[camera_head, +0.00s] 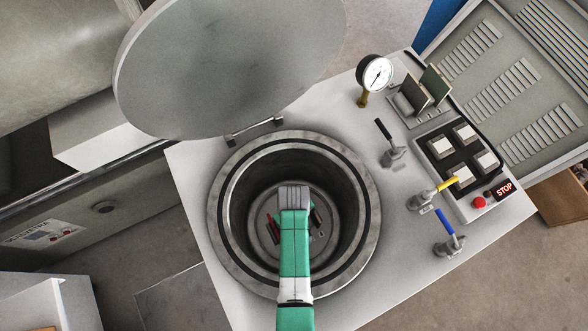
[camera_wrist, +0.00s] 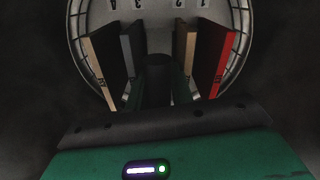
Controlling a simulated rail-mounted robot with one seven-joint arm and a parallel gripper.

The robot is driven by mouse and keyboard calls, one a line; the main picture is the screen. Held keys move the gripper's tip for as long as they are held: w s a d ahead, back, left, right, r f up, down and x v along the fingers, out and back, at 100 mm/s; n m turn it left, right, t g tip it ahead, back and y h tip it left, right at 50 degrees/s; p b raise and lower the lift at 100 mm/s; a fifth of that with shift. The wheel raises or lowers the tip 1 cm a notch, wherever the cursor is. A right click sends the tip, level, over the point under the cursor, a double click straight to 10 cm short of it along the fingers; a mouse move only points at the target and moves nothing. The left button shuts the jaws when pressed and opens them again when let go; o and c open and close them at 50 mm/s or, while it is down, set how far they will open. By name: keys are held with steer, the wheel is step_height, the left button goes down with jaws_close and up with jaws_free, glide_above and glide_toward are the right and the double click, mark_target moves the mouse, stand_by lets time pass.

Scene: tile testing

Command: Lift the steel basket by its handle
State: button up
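The round steel basket (camera_head: 262,249) sits low inside the open chamber (camera_head: 230,205), partly hidden by my arm. In the wrist view the basket (camera_wrist: 98,28) shows numbers 1 to 4 and several upright tiles, among them a red-edged tile (camera_wrist: 221,68) at the right. A dark upright post (camera_wrist: 158,78), which looks like the handle, stands in the middle between the tiles. My gripper (camera_wrist: 158,95) reaches down into the chamber, with its green fingers on both sides of this post. I cannot tell whether they touch it. The fingertips are hidden in the head view.
The chamber lid (camera_head: 230,65) stands open behind the opening. A pressure gauge (camera_head: 377,74), a tile rack (camera_head: 420,95), valve levers (camera_head: 447,225) and a button panel (camera_head: 463,150) stand to the right. The chamber wall surrounds my gripper closely.

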steer(key=shift+c, duration=0.4)
jaws_close()
steer(key=shift+r, duration=0.1)
stand_by(0.8)
